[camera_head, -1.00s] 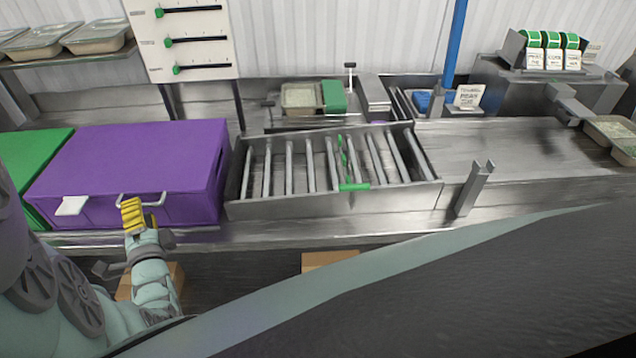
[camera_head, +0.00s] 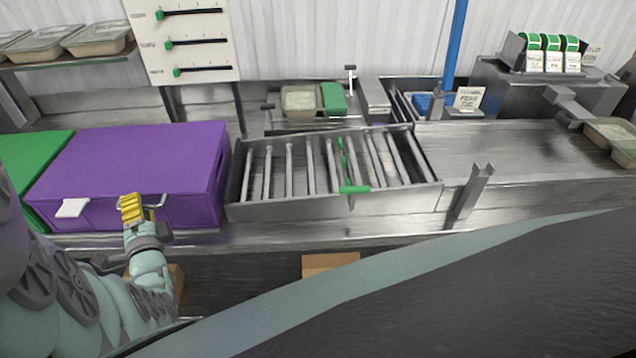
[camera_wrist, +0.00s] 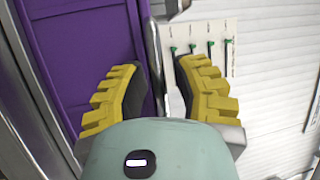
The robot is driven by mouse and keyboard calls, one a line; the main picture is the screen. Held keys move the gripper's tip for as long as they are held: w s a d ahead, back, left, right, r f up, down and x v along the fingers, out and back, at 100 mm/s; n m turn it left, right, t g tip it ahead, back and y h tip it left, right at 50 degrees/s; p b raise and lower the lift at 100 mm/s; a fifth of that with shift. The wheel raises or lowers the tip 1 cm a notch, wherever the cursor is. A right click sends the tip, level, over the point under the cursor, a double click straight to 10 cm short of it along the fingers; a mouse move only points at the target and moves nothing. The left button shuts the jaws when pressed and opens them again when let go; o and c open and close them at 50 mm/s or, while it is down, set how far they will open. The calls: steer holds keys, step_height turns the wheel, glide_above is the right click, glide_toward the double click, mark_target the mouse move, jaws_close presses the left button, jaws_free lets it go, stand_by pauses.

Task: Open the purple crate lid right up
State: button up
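The purple crate (camera_head: 190,205) stands on the counter at the left in the head view, with its flat purple lid (camera_head: 140,150) down. A white tab (camera_head: 72,208) and a thin metal handle (camera_head: 160,201) are on its front. My gripper (camera_head: 131,203) with yellow fingers is at the crate's front, by the left part of the handle. In the wrist view my gripper (camera_wrist: 160,75) has its fingers apart. A grey metal bar (camera_wrist: 154,50) shows in the gap between them, beside the purple surface (camera_wrist: 85,60). I cannot tell whether the fingers touch it.
A green crate (camera_head: 22,165) is close on the left. A metal roller tray (camera_head: 290,208) adjoins the crate's right side. A panel with sliders (camera_head: 205,45) stands behind, and a shelf with filled trays (camera_head: 100,40) is at the upper left.

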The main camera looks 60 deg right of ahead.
jaws_close()
steer(key=shift+r, duration=0.1)
stand_by(0.4)
